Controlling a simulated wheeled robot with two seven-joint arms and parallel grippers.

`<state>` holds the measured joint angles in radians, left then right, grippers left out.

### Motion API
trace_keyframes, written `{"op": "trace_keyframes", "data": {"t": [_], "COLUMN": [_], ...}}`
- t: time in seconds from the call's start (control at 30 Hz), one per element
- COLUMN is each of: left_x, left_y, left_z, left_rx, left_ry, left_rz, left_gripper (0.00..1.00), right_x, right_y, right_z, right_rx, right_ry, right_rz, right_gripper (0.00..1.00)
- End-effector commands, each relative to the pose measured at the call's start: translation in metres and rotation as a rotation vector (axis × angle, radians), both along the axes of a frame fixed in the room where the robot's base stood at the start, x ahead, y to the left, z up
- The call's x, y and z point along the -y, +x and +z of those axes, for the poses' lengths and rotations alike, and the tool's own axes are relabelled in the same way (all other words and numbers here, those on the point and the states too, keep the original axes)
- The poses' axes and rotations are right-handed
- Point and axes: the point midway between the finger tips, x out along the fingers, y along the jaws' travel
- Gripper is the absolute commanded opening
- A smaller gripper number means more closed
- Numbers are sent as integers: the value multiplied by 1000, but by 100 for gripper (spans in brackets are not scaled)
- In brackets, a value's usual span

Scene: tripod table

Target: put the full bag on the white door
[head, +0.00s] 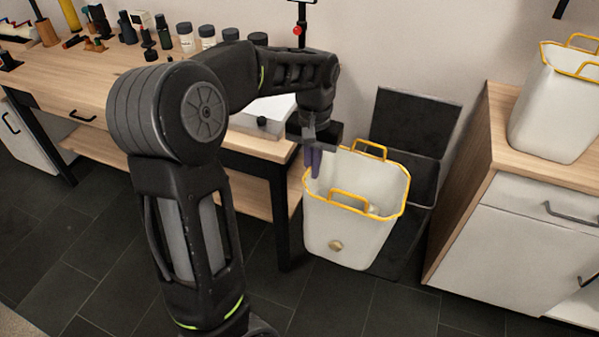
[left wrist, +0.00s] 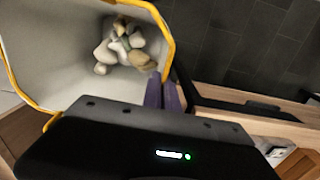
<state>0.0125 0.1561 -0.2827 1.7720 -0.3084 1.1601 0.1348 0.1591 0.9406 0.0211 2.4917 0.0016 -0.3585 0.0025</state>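The full bag (head: 345,232) is a white, open-topped bag with a yellow rim and two yellow handles, right of the wooden table. Pale, plush-like contents (left wrist: 125,45) show inside it in the left wrist view. My left gripper (head: 312,162) points down at the bag's left rim. Its purple fingers (left wrist: 162,92) lie close together with the yellow rim between them, so it looks shut on the rim. Whether the bag's bottom touches the floor is unclear. The white door (head: 505,255) is the front of the right-hand cabinet. My right gripper is not in view.
A similar white bag (head: 555,108) stands on the cabinet's wooden top. A dark open bin (head: 410,170) with a raised lid is behind the full bag. The wooden table (head: 85,85) holds bottles and jars. Dark floor tiles (head: 385,305) lie clear in front.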

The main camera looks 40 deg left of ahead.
Motion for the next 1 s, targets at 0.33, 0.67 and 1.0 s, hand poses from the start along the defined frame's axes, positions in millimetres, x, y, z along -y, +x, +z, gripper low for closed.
{"op": "trace_keyframes", "data": {"t": [0.33,0.67,1.0], "left_x": [54,127,171], "left_y": [49,85,98], "left_z": [-84,-168,-206], "left_rx": [7,18,26], "left_ry": [-2,4,12], "left_rz": [-96,-225,-302], "left_gripper": [0,0,0], "right_x": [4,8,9], "right_y": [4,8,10], "right_z": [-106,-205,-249], "right_rx": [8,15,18], "right_ry": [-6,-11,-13], "right_rz": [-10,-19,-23], "right_gripper": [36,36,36]}}
